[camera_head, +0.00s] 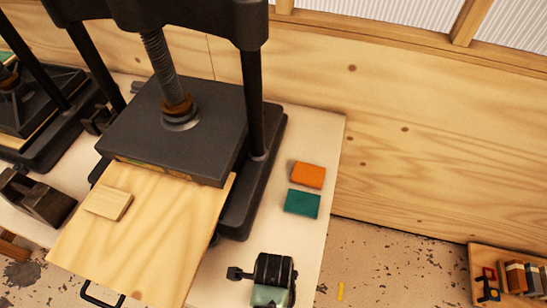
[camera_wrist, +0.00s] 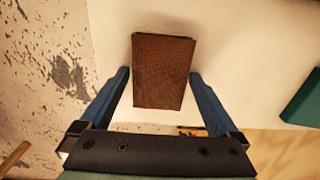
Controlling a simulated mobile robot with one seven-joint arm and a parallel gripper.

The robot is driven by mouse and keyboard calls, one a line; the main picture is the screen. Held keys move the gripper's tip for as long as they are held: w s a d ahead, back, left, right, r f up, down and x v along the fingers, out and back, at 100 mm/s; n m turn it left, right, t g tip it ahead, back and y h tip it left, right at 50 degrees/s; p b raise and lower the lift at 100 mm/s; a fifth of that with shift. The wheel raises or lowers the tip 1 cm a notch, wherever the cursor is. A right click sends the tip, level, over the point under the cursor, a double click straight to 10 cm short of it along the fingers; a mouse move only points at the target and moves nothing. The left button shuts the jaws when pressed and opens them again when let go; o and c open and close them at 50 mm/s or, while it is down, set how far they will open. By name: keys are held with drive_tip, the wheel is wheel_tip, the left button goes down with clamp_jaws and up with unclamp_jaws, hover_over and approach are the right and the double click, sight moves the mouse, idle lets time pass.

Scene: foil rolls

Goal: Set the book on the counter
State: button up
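The brown book (camera_wrist: 163,72) shows in the wrist view as a small textured block with its flat cover towards the camera. In the head view the counter (camera_head: 320,145) is seen from above. The book and my fingertips cannot be made out there.
An orange block (camera_head: 308,175) and a teal block (camera_head: 302,204) lie on the counter right of the black press (camera_head: 180,125). A wooden board (camera_head: 150,235) with a small wooden block (camera_head: 108,203) sticks out of the press. The counter's edge borders chipped floor (camera_wrist: 45,90) at left in the wrist view.

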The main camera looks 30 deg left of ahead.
drive_tip(key=shift+r, duration=0.1)
wheel_tip(320, 180, up, 12)
idle(0.6)
drive_tip(key=shift+r, duration=0.15)
